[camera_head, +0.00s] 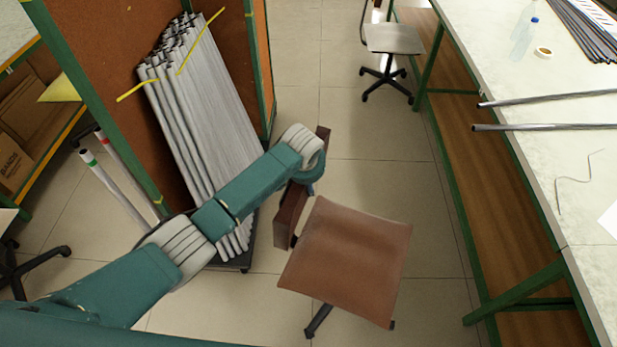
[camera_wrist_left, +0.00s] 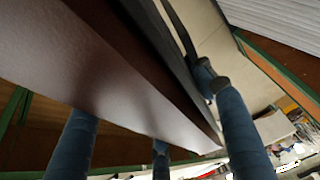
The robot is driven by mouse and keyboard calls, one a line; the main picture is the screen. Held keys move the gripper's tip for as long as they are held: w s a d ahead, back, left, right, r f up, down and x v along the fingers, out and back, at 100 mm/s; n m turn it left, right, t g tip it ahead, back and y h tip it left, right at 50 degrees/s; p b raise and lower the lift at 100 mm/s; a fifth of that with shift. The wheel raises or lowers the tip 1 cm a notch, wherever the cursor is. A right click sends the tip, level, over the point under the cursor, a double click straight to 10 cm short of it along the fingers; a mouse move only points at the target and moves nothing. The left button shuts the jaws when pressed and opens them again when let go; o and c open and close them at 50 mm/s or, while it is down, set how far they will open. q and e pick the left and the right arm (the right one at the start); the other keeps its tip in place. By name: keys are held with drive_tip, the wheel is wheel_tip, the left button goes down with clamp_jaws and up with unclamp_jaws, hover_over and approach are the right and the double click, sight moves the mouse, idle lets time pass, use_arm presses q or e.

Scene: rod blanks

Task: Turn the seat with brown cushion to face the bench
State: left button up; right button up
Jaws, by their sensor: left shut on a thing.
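The seat with the brown cushion (camera_head: 348,258) stands on the tiled floor at lower centre in the head view. Its dark brown backrest (camera_head: 290,216) is on the cushion's left side, so the cushion's open front points right, towards the white-topped bench (camera_head: 545,150). My left gripper (camera_head: 308,184) is at the backrest, its fingers mostly hidden by my wrist. In the left wrist view the backrest (camera_wrist_left: 110,85) runs between the blue fingers of this gripper (camera_wrist_left: 150,112), which is shut on it. My right gripper is not in view.
A rack of grey rods (camera_head: 200,110) stands left of the seat, close to my left arm. Another chair (camera_head: 393,40) stands farther back. Two metal rods (camera_head: 545,127) lie on the bench, their ends over its near edge. Floor between seat and bench is clear.

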use_arm(q)
drive_tip(key=o, duration=1.7)
drive_tip(key=shift+a, duration=0.1)
drive_tip(key=v, duration=1.2)
